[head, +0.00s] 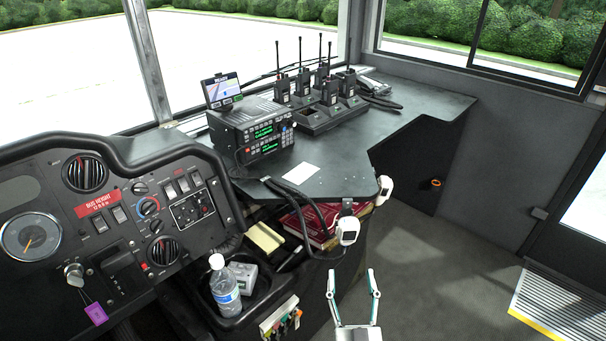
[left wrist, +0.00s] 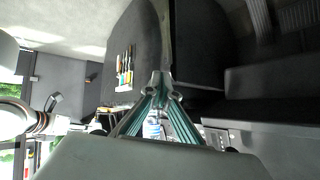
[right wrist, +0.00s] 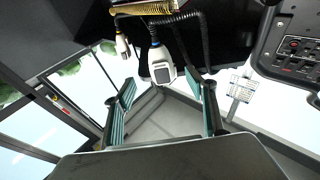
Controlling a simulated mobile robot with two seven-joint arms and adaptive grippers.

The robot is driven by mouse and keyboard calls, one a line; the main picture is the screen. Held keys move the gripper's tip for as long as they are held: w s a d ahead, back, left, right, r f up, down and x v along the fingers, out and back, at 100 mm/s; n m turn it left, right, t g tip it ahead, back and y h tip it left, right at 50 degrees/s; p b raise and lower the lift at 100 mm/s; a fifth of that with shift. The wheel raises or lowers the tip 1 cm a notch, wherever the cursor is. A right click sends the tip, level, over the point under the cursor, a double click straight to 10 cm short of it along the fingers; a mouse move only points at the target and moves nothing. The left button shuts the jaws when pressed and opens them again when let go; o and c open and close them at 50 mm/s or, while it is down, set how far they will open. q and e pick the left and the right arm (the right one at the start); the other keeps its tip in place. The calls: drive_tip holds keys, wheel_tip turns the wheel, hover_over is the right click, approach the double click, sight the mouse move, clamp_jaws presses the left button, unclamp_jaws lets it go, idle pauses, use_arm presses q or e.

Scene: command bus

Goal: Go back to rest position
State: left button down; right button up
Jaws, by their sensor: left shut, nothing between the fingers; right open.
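My right gripper (head: 353,275) is at the bottom of the head view, over the floor, with its two fingers apart and nothing between them. It also shows open in the right wrist view (right wrist: 168,90), where a white hand microphone (right wrist: 162,70) appears beyond the fingertips. In the head view that microphone (head: 348,231) hangs from the console edge, apart from the gripper. My left gripper (left wrist: 162,84) shows only in the left wrist view. Its fingers meet at the tips and hold nothing. It is outside the head view.
A black counter (head: 335,160) carries a radio unit (head: 252,129) and several handheld radios in a charger (head: 325,115). A water bottle (head: 225,287) stands in a console tray beside the dashboard (head: 115,220). A second microphone (head: 384,189) hangs nearby. Grey floor (head: 440,270) is clear at right.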

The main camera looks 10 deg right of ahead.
use_arm(q)
wheel_tip(320, 180, up, 7)
drive_tip(key=d+p, duration=0.1)
drive_tip(key=p, duration=0.9)
drive_tip(key=shift+w+r, duration=0.2)
drive_tip(key=shift+w, duration=0.1)
use_arm(e)
drive_tip(key=s+f+n+g+y, duration=0.1)
drive_tip(key=s+n+g+y, duration=0.1)
drive_tip(key=s, duration=0.5)
drive_tip(key=s+d+f+n+g+y, duration=0.1)
drive_tip(key=s+g, duration=0.3)
drive_tip(key=s, duration=0.4)
drive_tip(key=s+d+f+n+g+y, duration=0.1)
drive_tip(key=s+f+n+g+y, duration=0.1)
drive_tip(key=s, duration=0.6)
drive_tip(key=shift+s+f+n+g+y, duration=0.3)
drive_tip(key=shift+f+n+g, duration=0.25)
drive_tip(key=shift+g, duration=0.55)
use_arm(q)
drive_tip(key=shift+r, duration=0.1)
